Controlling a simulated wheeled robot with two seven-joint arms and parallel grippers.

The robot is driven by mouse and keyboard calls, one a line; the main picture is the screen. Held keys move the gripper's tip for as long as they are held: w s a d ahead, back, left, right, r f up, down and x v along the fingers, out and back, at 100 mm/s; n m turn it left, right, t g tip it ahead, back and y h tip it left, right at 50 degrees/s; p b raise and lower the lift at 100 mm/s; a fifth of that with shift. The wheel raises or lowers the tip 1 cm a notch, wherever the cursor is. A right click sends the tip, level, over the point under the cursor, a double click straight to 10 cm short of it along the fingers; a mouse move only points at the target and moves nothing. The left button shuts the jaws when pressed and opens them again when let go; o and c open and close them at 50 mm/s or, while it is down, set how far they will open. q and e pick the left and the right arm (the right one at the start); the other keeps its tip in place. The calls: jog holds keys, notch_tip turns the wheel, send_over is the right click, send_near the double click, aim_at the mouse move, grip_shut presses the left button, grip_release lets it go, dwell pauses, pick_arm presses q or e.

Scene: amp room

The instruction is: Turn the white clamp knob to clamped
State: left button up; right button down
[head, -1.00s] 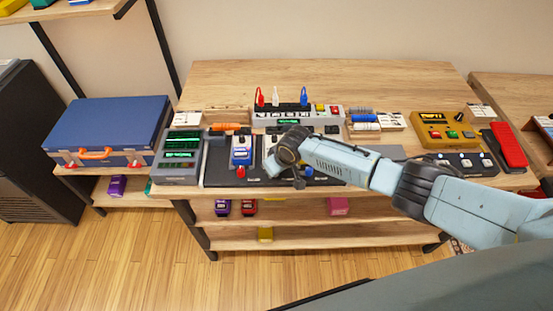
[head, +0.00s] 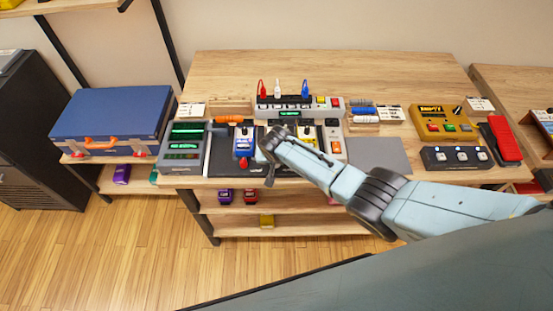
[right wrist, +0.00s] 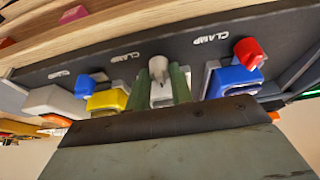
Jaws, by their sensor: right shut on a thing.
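The white clamp knob (right wrist: 159,68) stands on the dark board's front strip in the right wrist view, beside a "CLAMP" label. My right gripper (right wrist: 158,88) has its green fingers on either side of the knob, shut on it. A pale pedal (right wrist: 162,97) sits behind the knob, partly hidden by the fingers. In the head view my right gripper (head: 268,162) reaches down over the board between the blue pedal (head: 243,143) and the yellow pedal (head: 307,134), hiding the white knob. My left gripper is not in view.
A grey unit with green displays (head: 184,147) stands left of the board, and a power strip (head: 299,107) behind. A grey mat (head: 379,154) to the right is bare.

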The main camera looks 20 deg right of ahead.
dwell(0.4)
jog(key=c, duration=1.5)
grip_release()
jog(key=shift+c, duration=0.2)
jog(key=shift+s+r+p, duration=0.15)
jog(key=shift+r+p, duration=0.2)
jog(key=shift+r, duration=0.15)
jog(key=p+v, duration=0.3)
jog(key=v, duration=0.9)
jog(key=shift+s+r, duration=0.15)
jog(key=shift+r, duration=0.05)
jog(key=shift+a, duration=0.15)
